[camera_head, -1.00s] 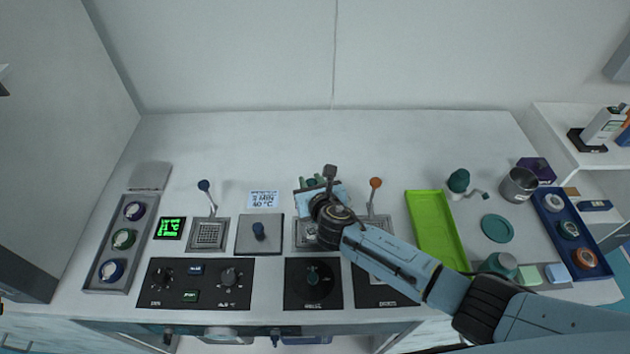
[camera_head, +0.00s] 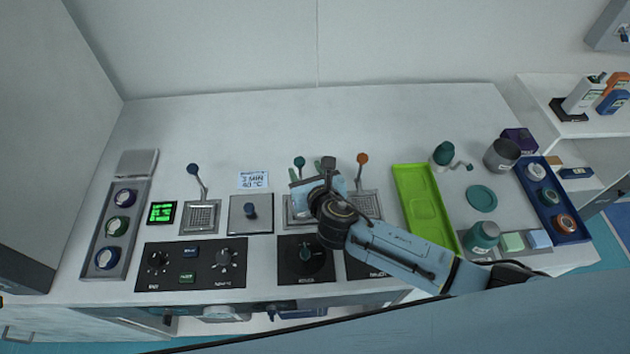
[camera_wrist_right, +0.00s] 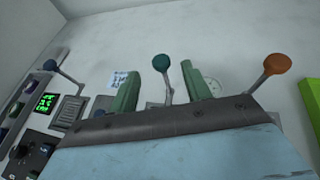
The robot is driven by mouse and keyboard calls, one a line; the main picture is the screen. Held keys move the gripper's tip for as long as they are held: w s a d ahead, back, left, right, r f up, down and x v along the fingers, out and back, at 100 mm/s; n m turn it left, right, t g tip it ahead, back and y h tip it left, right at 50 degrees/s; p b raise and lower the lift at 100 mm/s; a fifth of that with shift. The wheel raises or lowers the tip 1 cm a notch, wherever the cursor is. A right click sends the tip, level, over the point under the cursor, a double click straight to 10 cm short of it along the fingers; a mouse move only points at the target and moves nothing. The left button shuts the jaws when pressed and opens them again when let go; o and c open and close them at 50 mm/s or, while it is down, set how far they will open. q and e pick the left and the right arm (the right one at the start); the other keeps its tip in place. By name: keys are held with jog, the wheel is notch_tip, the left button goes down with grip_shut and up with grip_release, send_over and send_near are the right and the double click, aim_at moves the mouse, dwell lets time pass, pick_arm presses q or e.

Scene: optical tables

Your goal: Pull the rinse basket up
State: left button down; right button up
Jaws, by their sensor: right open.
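The rinse basket (camera_head: 289,215) sits in the middle of the row of baskets, mostly hidden under my right gripper. Its thin handle ends in a teal ball (camera_head: 299,161). My right gripper (camera_head: 305,171) is over it, open. In the right wrist view, the teal ball (camera_wrist_right: 161,62) and its stem stand between the two spread green fingers (camera_wrist_right: 159,86), with a gap showing on each side. The ball shows beyond the fingertips. I see no contact. My left gripper is not in view.
A basket handle with an orange ball (camera_head: 362,158) stands close on the right. One with a blue ball (camera_head: 193,169) is at the left, beyond a lidded plate (camera_head: 251,213). Knob panels (camera_head: 191,265) line the front. A green tray (camera_head: 427,210) lies to the right. The counter behind is clear.

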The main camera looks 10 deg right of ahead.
jog(key=v, duration=0.6)
jog(key=shift+s, duration=0.25)
jog(key=shift+r, duration=0.1)
